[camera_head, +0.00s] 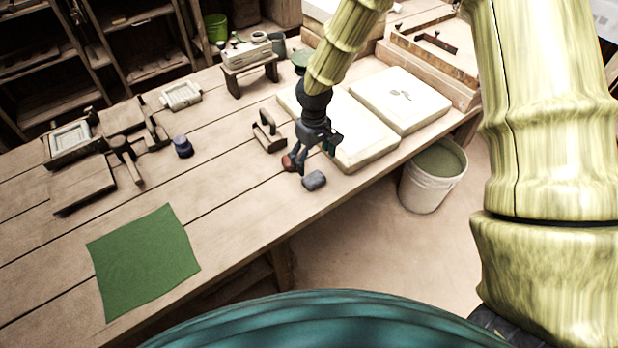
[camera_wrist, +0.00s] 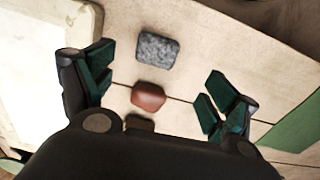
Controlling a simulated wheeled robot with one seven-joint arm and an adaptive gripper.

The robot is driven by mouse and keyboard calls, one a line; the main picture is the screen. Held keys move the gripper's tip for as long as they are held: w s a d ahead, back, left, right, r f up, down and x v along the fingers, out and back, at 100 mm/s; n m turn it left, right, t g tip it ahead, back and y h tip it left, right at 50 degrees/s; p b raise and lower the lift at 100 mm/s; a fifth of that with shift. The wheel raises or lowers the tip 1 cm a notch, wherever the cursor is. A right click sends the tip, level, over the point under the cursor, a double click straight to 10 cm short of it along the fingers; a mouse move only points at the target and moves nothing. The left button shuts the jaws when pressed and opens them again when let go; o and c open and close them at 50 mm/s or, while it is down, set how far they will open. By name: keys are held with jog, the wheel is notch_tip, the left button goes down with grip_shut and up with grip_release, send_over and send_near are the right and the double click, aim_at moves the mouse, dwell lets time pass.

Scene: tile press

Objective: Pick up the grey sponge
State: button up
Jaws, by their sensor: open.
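The grey sponge (camera_head: 314,180) lies on the wooden table near its front edge. In the wrist view the sponge (camera_wrist: 157,50) is a speckled grey block beyond the fingertips, between their lines. My gripper (camera_head: 301,160) is open and empty, just behind and above the sponge in the head view; in the wrist view its two dark green fingers (camera_wrist: 160,88) stand wide apart. A reddish-brown piece (camera_wrist: 148,96) lies close to the sponge and shows between the fingers. In the head view this red piece (camera_head: 289,162) is partly hidden by my gripper.
White slabs (camera_head: 400,98) lie beside my gripper to the right. A wooden tool (camera_head: 268,132) stands to the left. A green cloth (camera_head: 143,262) lies at front left, with bare table between. A white bucket (camera_head: 432,178) stands beyond the table edge.

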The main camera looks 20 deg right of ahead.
send_over(314, 177)
jog(key=shift+s+a+f+p, duration=0.15)
jog(key=shift+f+p, duration=0.2)
jog(key=shift+f, duration=1.85)
jog(key=shift+d+f+p, duration=0.2)
jog(key=shift+f+p, duration=0.55)
jog(key=shift+f, duration=1.85)
jog(key=c, duration=0.9)
